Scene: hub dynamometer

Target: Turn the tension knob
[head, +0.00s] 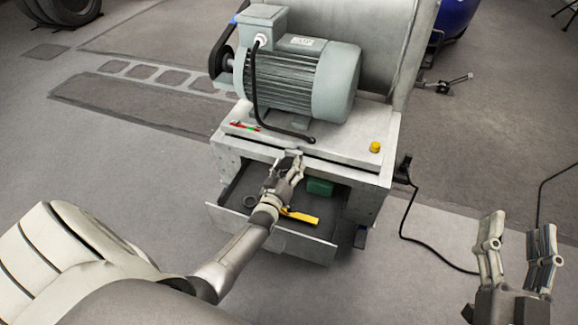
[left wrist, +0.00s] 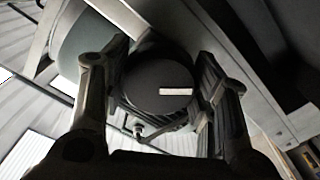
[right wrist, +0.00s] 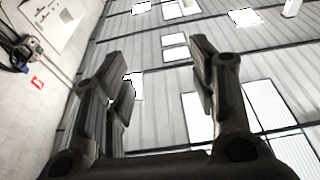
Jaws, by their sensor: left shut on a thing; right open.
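The tension knob (left wrist: 150,82) is a dark round knob with a white line on its face, and it fills the middle of the left wrist view. The white line lies roughly level in that picture. My left gripper (left wrist: 161,70) has one finger on each side of the knob and is shut on it. In the head view my left gripper (head: 291,160) is at the front of the machine's bench, above the open drawer, and hides the knob. My right gripper (head: 517,230) is open and empty at the right, away from the machine. It also shows empty in the right wrist view (right wrist: 158,65).
The bench (head: 338,147) carries a grey motor (head: 290,80) with a black cable and a yellow button (head: 375,147). The open drawer (head: 315,246) below my left gripper holds a yellow tool (head: 300,216), a green box (head: 320,187) and a ring. A black cable (head: 402,225) lies on the floor at right.

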